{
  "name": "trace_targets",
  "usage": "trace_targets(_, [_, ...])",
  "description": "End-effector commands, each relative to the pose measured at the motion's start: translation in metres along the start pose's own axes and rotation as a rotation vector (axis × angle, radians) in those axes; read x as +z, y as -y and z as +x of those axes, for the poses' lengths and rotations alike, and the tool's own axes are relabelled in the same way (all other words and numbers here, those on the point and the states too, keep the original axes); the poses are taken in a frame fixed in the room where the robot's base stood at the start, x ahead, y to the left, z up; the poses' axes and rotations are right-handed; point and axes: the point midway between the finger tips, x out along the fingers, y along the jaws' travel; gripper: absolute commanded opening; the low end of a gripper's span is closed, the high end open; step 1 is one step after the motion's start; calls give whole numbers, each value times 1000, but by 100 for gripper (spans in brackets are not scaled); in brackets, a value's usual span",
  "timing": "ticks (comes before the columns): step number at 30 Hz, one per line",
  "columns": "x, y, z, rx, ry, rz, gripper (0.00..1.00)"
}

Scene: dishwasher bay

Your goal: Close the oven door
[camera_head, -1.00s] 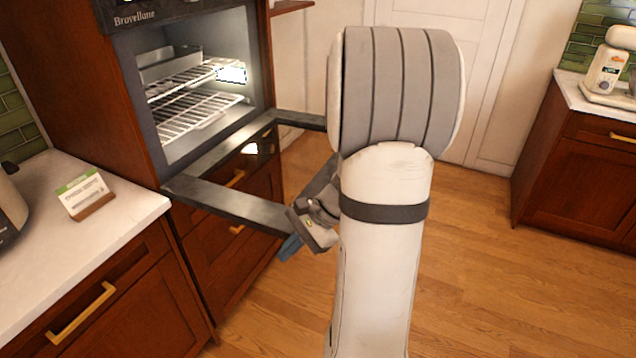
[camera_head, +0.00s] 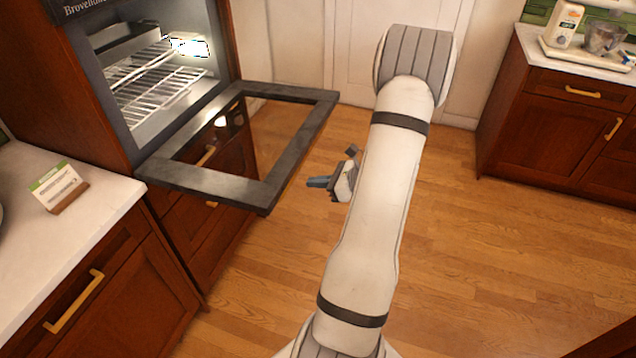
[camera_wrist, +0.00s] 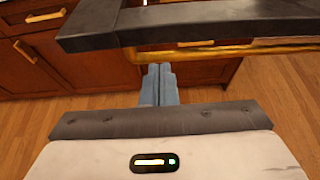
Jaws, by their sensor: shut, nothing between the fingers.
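The oven door (camera_head: 265,192) is folded down open, lying about level in front of the lit oven (camera_head: 150,75). It is a dark frame around a glass pane. My gripper (camera_head: 316,182) is to the right of the door's outer edge in the head view, apart from it in that picture. In the wrist view its blue fingers (camera_wrist: 159,78) are shut together and empty, pointing toward the door. The door's dark edge (camera_wrist: 190,24) and a gold-coloured bar (camera_wrist: 215,53) cross above the fingertips there. I cannot tell whether the fingertips touch the bar.
Wire racks (camera_head: 150,85) are inside the oven. A white counter (camera_head: 85,225) with a small card stand (camera_head: 58,187) is at left. Wooden drawers with gold handles are below the oven. The wooden floor (camera_head: 470,260) to the right is clear.

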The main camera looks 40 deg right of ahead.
Motion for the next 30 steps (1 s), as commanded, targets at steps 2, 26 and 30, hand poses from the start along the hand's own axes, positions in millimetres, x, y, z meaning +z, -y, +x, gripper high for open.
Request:
trace_targets(2, [-2,-1,19,6,0,-2,0])
trace_targets(26, [1,-1,68,3,-2,-3,0])
trace_targets(30, [9,0,64,-1,-15,-3,0])
